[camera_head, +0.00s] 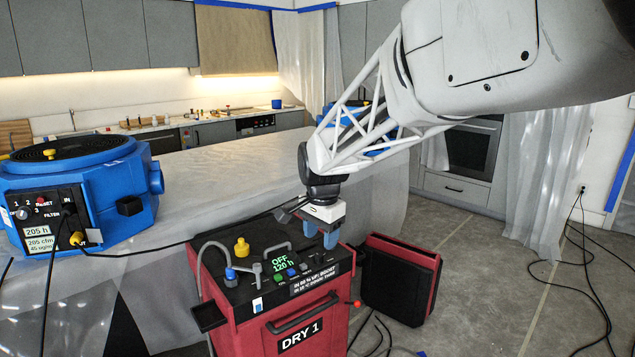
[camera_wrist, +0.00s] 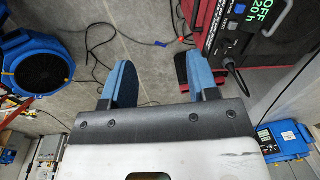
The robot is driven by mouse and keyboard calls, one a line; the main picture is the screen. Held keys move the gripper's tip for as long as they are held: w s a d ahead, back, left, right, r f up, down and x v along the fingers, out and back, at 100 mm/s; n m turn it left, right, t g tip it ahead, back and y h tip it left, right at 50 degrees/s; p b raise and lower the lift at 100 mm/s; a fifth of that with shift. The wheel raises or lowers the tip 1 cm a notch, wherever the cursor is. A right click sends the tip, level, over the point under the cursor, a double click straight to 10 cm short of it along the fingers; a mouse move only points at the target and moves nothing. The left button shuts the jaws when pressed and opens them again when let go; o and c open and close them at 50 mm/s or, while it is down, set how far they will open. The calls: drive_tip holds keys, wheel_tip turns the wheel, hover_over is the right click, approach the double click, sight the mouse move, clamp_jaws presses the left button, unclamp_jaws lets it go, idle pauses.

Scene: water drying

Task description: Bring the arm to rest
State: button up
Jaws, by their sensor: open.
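My gripper (camera_head: 321,236) hangs at the end of my white arm, just above and in front of the red dryer's top panel in the head view. In the wrist view its two blue fingertips (camera_wrist: 156,82) stand apart with only floor between them, so it is open and empty. The red dryer (camera_head: 285,318), marked DRY 1, has a lit display (camera_head: 283,262) reading OFF and 120 h. In the wrist view the dryer (camera_wrist: 204,20) is at the upper right, beside the right finger. I cannot tell whether the gripper touches the dryer.
A blue air machine (camera_head: 112,192) stands on the plastic-covered counter (camera_head: 215,165) at left. A red and black panel (camera_head: 400,278) leans beside the dryer. Black cables (camera_head: 590,275) lie on the floor at right. A blue fan (camera_wrist: 36,72) is at the wrist view's left. Floor at right is mostly open.

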drive_tip(key=s+d+r+n, duration=0.1)
drive_tip(key=s+d+n, duration=0.1)
drive_tip(key=s+d, duration=0.45)
drive_tip(key=s+d+r+n, duration=0.2)
drive_tip(key=s+d, duration=0.2)
drive_tip(key=s, duration=0.6)
drive_tip(key=s+d+f+n, duration=0.2)
drive_tip(key=s+d, duration=0.1)
drive_tip(key=s, duration=0.6)
drive_tip(key=s+d+f+n+t, duration=0.1)
drive_tip(key=s+d+f+n, duration=0.1)
drive_tip(key=s, duration=0.7)
drive_tip(key=shift+s+d+f+t, duration=0.35)
drive_tip(key=shift+d+f, duration=0.3)
drive_tip(key=shift+d, duration=0.45)
